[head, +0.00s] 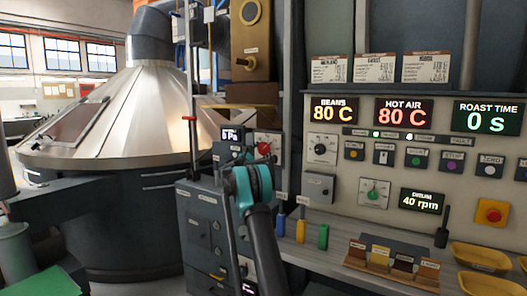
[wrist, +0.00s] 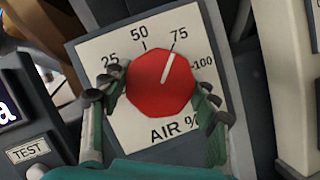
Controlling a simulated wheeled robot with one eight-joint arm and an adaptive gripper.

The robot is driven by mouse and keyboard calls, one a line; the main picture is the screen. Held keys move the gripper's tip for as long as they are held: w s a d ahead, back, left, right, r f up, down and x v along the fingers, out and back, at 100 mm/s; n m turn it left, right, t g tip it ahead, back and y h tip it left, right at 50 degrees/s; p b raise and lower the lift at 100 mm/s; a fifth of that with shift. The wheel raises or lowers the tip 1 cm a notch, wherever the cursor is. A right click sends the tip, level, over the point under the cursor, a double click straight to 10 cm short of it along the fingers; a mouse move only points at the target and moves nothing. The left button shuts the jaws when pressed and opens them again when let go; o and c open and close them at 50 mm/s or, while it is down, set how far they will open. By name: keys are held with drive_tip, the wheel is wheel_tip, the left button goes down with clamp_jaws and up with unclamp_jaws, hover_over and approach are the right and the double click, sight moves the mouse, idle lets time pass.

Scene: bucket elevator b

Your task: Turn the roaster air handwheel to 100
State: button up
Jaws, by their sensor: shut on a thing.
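The red air handwheel (wrist: 160,84) sits on a white dial plate marked 25, 50, 75, 100 and "AIR %" in the wrist view. Its white pointer line points at about 75. My gripper (wrist: 158,95) has one finger on each side of the handwheel and is shut on it. In the head view the handwheel (head: 264,148) shows as a small red knob on a white plate, right of the "Pa" display. My arm's teal and dark end (head: 250,190) stands in front of that panel and hides part of it.
A TEST button (wrist: 36,172) lies left of the dial. The control panel at right has displays for beans (head: 333,112), hot air (head: 404,113) and roast time (head: 487,117). A red emergency button (head: 492,213) and a shelf with trays (head: 482,257) are at the right.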

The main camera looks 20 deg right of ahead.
drive_tip(key=m+g, duration=0.1)
drive_tip(key=m, duration=0.2)
drive_tip(key=m+g, duration=0.2)
drive_tip(key=m, duration=0.1)
drive_tip(key=shift+m+y, duration=0.4)
drive_tip(key=shift+m+g+y, duration=0.5)
drive_tip(key=shift+m+y, duration=0.1)
drive_tip(key=shift+m, duration=1.7)
drive_tip(key=o, duration=1.2)
drive_tip(key=v, duration=1.2)
drive_tip(key=shift+w, duration=0.1)
